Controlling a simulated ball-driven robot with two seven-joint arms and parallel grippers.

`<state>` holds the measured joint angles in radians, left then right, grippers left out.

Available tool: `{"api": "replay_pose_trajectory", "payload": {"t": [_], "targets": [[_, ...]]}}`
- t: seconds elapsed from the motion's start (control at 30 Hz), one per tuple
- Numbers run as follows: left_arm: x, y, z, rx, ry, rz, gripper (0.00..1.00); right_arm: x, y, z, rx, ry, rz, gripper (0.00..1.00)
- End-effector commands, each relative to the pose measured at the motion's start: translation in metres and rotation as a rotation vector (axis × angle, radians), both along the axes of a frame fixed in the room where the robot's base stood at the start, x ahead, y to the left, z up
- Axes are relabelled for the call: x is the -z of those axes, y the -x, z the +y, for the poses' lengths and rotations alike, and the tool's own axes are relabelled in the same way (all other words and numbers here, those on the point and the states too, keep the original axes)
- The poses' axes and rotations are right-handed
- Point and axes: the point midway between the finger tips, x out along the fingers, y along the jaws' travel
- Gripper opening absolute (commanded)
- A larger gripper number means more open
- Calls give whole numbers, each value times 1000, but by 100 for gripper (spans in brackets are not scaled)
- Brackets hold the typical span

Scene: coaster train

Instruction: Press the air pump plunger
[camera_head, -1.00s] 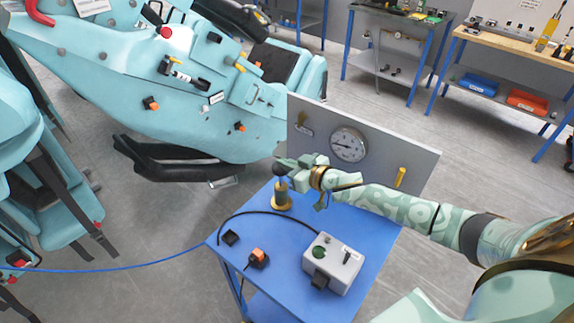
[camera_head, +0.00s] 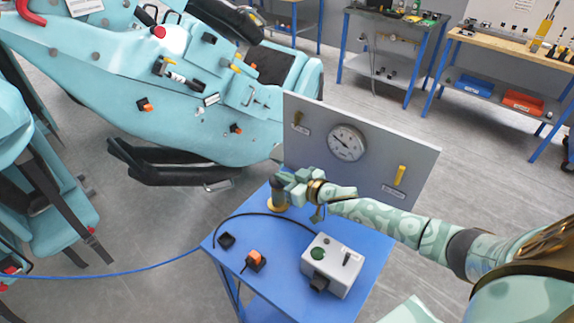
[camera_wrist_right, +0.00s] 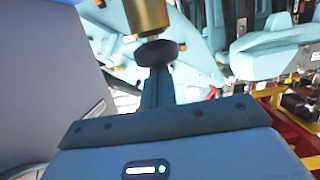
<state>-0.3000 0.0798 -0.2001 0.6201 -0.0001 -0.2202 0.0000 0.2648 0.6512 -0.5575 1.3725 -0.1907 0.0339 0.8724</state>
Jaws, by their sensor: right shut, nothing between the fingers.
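The air pump is a brass cylinder (camera_head: 278,205) on the blue cart, topped by a dark round knob (camera_head: 277,181). In the right wrist view the knob (camera_wrist_right: 156,53) sits close against the brass body (camera_wrist_right: 138,18), with little or no rod showing between them. My right gripper (camera_head: 282,178) is shut and empty, its fingers at the knob and partly covering it in the head view. The fingers (camera_wrist_right: 156,85) appear to touch the knob. My left gripper is out of view.
A grey panel (camera_head: 415,165) with a round gauge (camera_head: 346,143) and yellow lever (camera_head: 400,174) stands behind the pump. The blue cart (camera_head: 340,235) also holds a grey control box (camera_head: 332,264) and an orange switch (camera_head: 255,259). A turquoise coaster car (camera_head: 190,110) is behind.

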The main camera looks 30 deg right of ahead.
Motion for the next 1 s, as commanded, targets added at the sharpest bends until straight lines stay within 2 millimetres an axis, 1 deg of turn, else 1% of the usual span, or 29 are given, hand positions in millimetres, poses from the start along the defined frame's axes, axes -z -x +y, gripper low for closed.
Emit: {"api": "replay_pose_trajectory", "payload": {"t": [0.03,0.07,0.17,0.33,0.4,0.6,0.7,0.83,1.0], "targets": [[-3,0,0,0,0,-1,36,3,3,1,-1,2,11,0],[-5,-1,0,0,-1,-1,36,0,3,0,-1,2,11,0],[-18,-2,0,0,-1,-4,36,-13,3,-2,0,2,8,0],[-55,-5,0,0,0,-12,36,-50,3,-7,3,2,4,0],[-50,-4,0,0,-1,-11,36,-43,22,-14,2,2,8,0],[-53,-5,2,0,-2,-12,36,-53,63,-27,2,0,5,0],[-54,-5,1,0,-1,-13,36,-58,78,-33,1,1,4,0],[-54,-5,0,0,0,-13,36,-62,89,-37,2,0,2,0],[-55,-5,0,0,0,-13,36,-64,94,-39,2,0,0,0]]}}
